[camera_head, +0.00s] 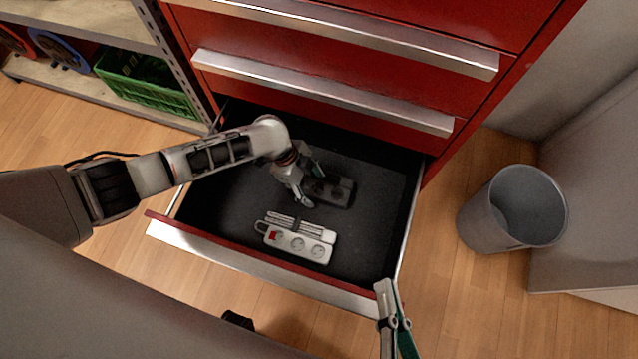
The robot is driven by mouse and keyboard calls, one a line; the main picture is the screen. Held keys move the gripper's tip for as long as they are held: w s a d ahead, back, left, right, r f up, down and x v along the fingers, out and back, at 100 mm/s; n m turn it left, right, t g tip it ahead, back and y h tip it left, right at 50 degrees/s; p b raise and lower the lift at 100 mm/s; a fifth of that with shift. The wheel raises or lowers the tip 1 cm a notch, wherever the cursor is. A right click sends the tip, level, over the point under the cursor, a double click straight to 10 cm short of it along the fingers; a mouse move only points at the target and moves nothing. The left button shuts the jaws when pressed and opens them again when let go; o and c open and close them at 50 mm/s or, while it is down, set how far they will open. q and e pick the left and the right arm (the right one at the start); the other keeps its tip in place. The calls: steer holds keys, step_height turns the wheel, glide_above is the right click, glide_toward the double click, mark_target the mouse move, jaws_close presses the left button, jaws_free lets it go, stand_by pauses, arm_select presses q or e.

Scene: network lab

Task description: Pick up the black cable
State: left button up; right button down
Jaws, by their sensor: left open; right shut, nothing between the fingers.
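The black cable (340,191) looks like a dark power strip. It lies on the dark floor of the open drawer (235,204), toward the back right of the middle. My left gripper (313,187) is open, reaching down into the drawer at the left end of the black cable. Its fingers partly cover that end, and I cannot tell whether they touch it. My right gripper (386,300) is shut and empty at the drawer's front right corner.
A white power strip (298,246) with a red switch lies near the drawer's front wall. The red cabinet (290,75) rises behind the drawer. A grey bin (513,207) stands at right. A shelf with a green crate (145,83) is at upper left.

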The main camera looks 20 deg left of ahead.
arm_select(q)
steer(key=shift+w+d+f, duration=0.15)
steer(key=c, duration=1.5)
steer(key=shift+c, duration=0.8)
